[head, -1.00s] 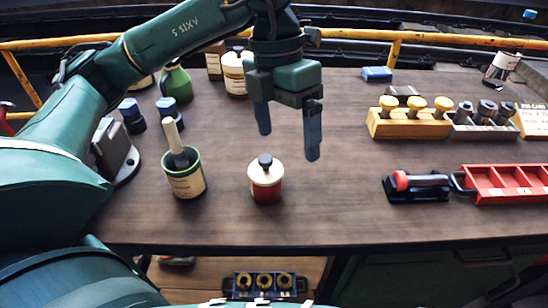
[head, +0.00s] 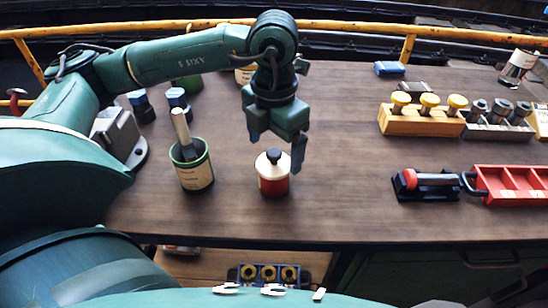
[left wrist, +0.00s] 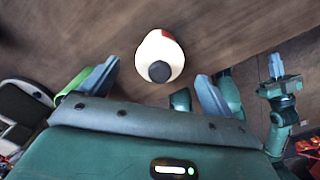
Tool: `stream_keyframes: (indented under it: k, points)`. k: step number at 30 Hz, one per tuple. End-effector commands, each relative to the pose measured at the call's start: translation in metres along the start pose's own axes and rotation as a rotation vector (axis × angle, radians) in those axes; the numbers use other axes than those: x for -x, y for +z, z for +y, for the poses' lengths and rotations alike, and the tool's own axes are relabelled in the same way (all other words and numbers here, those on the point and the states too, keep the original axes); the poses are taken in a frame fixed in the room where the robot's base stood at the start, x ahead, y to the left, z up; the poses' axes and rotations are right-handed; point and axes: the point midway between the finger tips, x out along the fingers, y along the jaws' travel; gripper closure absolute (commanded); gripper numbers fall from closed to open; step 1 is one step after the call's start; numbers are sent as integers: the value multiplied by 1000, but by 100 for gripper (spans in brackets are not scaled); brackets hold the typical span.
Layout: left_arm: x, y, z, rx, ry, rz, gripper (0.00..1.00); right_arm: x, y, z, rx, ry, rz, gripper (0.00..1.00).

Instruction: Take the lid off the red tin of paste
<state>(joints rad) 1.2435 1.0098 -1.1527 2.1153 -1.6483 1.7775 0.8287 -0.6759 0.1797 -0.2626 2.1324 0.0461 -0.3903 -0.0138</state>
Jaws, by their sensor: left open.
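The red tin of paste (head: 273,184) stands upright on the bench, with a cream lid (head: 273,164) on it that has a dark knob on top. My left gripper (head: 275,155) is open and empty, its fingers pointing down just behind and above the tin. One finger shows to the right of the lid in the head view. In the left wrist view the cream lid (left wrist: 153,50) and its dark knob lie ahead of the gap between the two fingers (left wrist: 155,85). My right gripper (left wrist: 277,72) appears to show at the right of the left wrist view, its jaw state unclear.
A green pot (head: 192,168) with a handled tool in it stands left of the tin. At the right are a wooden block with yellow knobs (head: 421,121), a black stand with a red-ended tool (head: 425,186) and a red tray (head: 509,186). The bench between is clear.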

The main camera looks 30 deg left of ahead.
Motion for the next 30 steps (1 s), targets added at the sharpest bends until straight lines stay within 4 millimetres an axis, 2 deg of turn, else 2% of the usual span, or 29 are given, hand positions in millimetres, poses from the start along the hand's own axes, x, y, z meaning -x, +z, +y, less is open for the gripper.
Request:
stream_keyframes:
  k: [3,6,14,30]
  points:
    - [-17,-1,0,0,0,4,11,1,-2,0,5,2,-1,100]
    - [-24,-1,0,-1,0,2,11,0,-2,0,7,3,-2,100]
    - [-26,0,0,-1,0,0,12,0,-1,0,8,1,-2,100]
    - [-26,0,0,-1,-1,0,56,0,0,-1,15,-4,-5,100]
